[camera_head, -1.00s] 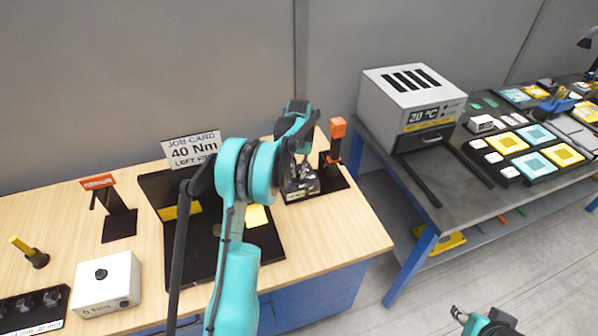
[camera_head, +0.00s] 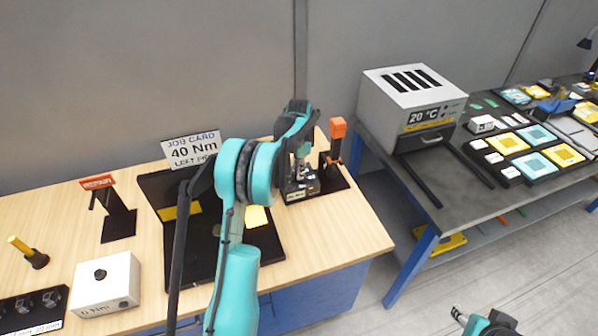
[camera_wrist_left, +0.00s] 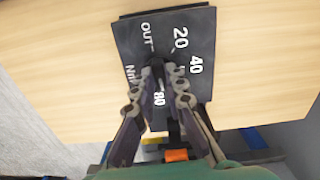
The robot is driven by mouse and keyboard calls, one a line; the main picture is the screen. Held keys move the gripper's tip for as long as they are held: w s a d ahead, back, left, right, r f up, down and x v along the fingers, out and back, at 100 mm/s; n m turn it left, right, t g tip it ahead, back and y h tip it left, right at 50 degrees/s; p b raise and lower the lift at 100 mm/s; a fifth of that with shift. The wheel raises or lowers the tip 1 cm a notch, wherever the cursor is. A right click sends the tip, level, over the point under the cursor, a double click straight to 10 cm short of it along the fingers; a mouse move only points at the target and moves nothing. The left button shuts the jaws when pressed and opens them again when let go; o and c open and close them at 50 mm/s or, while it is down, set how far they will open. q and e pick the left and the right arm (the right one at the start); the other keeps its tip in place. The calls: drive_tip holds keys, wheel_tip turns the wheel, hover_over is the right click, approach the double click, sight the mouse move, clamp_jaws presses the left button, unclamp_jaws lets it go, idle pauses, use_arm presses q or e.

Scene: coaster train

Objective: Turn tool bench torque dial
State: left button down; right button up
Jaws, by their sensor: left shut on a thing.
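The torque dial unit shows in the left wrist view as a black plate (camera_wrist_left: 190,25) marked OUT, 20, 40, 80 and Nm. A dark knob (camera_wrist_left: 157,64) stands near the plate's middle, partly hidden by my fingers. My left gripper (camera_wrist_left: 163,80) is shut on the knob. In the head view my left gripper (camera_head: 302,180) reaches down over the dial unit (camera_head: 300,195) at the bench's right end, and the arm hides part of it. A job card (camera_head: 193,150) at the back reads 40 Nm. My right gripper (camera_head: 465,316) is partly in view at bottom right, away from the bench.
An orange-topped tool (camera_head: 337,130) stands in a black holder just right of the dial. A second table with an oven (camera_head: 410,95) stands at right.

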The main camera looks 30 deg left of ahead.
use_arm(q)
drive_tip(key=shift+m, duration=1.2)
drive_tip(key=shift+w, duration=0.1)
drive_tip(key=c, duration=1.6)
unclamp_jaws()
drive_tip(key=shift+o, duration=0.2)
drive_tip(key=shift+r, duration=0.1)
wheel_tip(320, 180, up, 12)
drive_tip(key=shift+d, duration=0.1)
